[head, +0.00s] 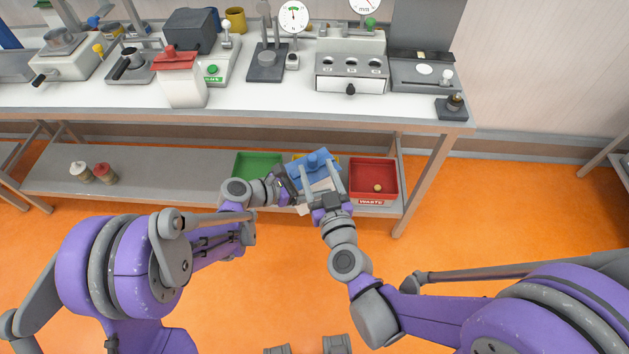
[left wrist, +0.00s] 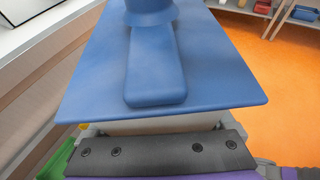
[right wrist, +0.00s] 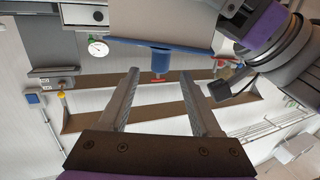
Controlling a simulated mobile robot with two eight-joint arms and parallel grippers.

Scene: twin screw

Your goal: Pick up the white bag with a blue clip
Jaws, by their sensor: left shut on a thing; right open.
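The white bag (head: 320,184) with a blue clip (head: 314,161) is held in the air in front of the bench's lower shelf. My left gripper (head: 287,187) is shut on the bag from the left. In the left wrist view the blue clip (left wrist: 155,65) fills the middle, with a strip of white bag (left wrist: 150,125) below it. My right gripper (head: 317,168) is open, its fingers reaching up toward the bag and clip. In the right wrist view the bag (right wrist: 170,15) and its clip (right wrist: 160,60) are beyond the open fingers, and no contact can be made out.
A white bag with a red clip (head: 180,78) stands on the bench (head: 250,108). A green bin (head: 258,162), a partly hidden yellow bin and a red waste bin (head: 373,180) sit on the lower shelf. Orange floor is clear in front.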

